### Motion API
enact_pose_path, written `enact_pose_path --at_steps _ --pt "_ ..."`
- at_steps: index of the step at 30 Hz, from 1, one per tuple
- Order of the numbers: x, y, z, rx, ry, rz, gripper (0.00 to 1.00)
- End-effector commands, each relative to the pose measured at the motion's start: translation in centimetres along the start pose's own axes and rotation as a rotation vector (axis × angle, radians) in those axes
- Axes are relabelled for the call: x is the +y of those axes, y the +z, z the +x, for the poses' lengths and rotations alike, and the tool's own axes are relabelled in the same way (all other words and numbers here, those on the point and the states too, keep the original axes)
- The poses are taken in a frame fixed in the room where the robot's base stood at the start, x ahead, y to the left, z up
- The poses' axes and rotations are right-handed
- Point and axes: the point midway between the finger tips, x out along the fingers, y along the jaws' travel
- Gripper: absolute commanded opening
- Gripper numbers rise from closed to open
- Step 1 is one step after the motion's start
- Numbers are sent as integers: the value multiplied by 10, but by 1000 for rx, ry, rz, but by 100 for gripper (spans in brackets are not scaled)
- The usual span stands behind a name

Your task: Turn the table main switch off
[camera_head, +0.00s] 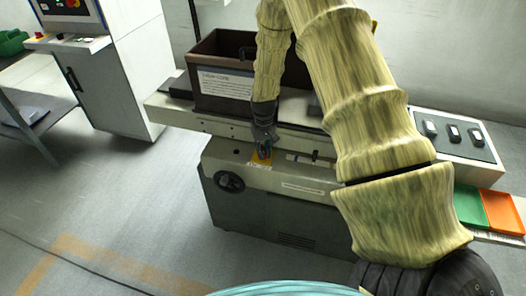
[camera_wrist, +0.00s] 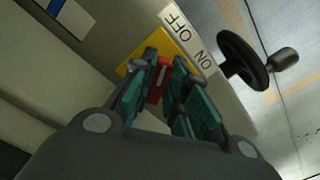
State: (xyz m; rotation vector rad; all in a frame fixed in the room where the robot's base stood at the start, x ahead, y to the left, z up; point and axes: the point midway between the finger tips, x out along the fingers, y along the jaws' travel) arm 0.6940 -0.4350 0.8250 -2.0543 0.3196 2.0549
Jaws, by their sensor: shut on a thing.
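The table main switch is a red handle (camera_wrist: 158,84) on a yellow plate (camera_wrist: 138,63) on the machine's front. A white label (camera_wrist: 187,40) beside it reads OFF and ON. In the wrist view my gripper (camera_wrist: 163,82) has its teal fingers closed on the red handle. In the head view my gripper (camera_head: 265,145) is at the yellow plate (camera_head: 262,158), and its fingers hide most of the handle. I cannot tell the handle's exact angle.
A black handwheel (camera_head: 229,181) is on the machine front left of the switch; it also shows close by in the wrist view (camera_wrist: 243,62). A brown bin (camera_head: 222,82) stands on the table above. Green and orange trays (camera_head: 503,212) are at right. Floor at left front is clear.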

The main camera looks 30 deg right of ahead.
Motion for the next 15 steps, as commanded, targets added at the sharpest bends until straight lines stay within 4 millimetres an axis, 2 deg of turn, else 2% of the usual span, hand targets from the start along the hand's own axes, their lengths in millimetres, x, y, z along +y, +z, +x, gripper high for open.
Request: enact_pose_path --at_steps 6,15 --pt "2 0 0 0 0 -135 0" --pt "3 0 0 0 0 -230 0"
